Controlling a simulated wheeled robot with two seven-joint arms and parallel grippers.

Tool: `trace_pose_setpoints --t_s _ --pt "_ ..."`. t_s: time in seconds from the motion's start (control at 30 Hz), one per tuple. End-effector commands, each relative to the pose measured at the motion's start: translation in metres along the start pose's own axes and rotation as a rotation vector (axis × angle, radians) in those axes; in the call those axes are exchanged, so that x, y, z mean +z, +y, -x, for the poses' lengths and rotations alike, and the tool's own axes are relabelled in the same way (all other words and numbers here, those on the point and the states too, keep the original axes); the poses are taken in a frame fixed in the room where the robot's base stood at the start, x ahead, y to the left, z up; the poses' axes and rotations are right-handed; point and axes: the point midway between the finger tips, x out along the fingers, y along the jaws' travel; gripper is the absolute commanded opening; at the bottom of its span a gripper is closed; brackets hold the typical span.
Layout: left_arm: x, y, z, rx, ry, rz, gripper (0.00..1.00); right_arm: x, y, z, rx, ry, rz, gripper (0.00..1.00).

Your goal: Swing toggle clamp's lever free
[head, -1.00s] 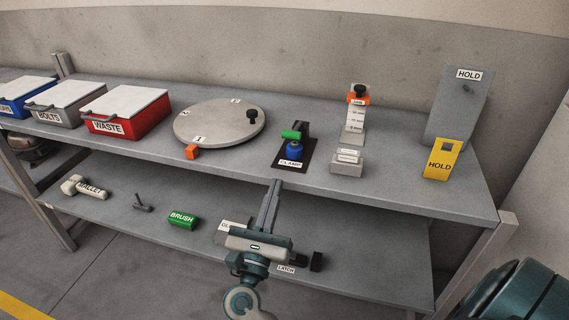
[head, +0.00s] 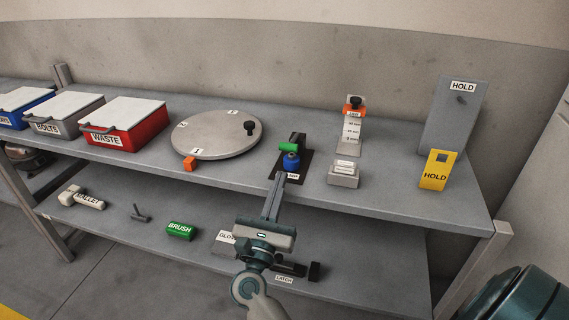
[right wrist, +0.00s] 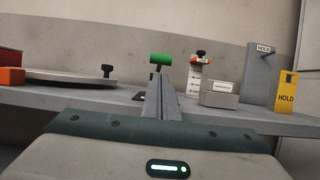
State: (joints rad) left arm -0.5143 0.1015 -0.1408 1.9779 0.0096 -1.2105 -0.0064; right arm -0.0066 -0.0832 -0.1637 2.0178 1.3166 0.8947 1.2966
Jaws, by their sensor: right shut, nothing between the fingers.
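The toggle clamp (head: 297,143) stands on a dark base plate on the upper shelf. Its green lever handle (head: 287,147) sticks out to the left, above a blue round part (head: 291,161). My right gripper (head: 279,177) is shut and empty, with its fingertips at the front of the clamp, partly covering its label. In the right wrist view, the green handle (right wrist: 161,59) shows just above and beyond the shut fingertips (right wrist: 160,78). The fingers hide most of the clamp there. I cannot tell whether the fingertips touch it. My left gripper is not in view.
A round turntable (head: 215,136) with an orange block (head: 190,164) is left of the clamp. A small grey block (head: 343,174) and a gauge stand (head: 351,130) are to the right. A yellow HOLD tag (head: 437,170) stands further right.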

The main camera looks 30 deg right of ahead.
Motion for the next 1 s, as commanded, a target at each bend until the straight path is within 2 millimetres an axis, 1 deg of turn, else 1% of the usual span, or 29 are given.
trace_pose_setpoints --t_s 0.03,0.2,0.4,0.6,1.0 --pt "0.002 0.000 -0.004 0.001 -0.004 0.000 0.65 0.003 0.000 -0.009 -0.001 -0.002 0.001 0.00" --pt "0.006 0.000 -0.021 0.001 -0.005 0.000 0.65 0.002 0.000 -0.032 0.000 -0.002 0.001 0.00" --pt "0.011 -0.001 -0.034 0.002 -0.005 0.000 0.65 0.001 0.000 -0.048 0.001 -0.001 0.001 0.00" --pt "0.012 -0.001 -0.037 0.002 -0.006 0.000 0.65 0.000 0.000 -0.051 0.000 -0.001 0.001 0.00" --pt "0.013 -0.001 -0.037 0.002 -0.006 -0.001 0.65 0.001 0.000 -0.051 0.000 0.002 0.001 0.00"
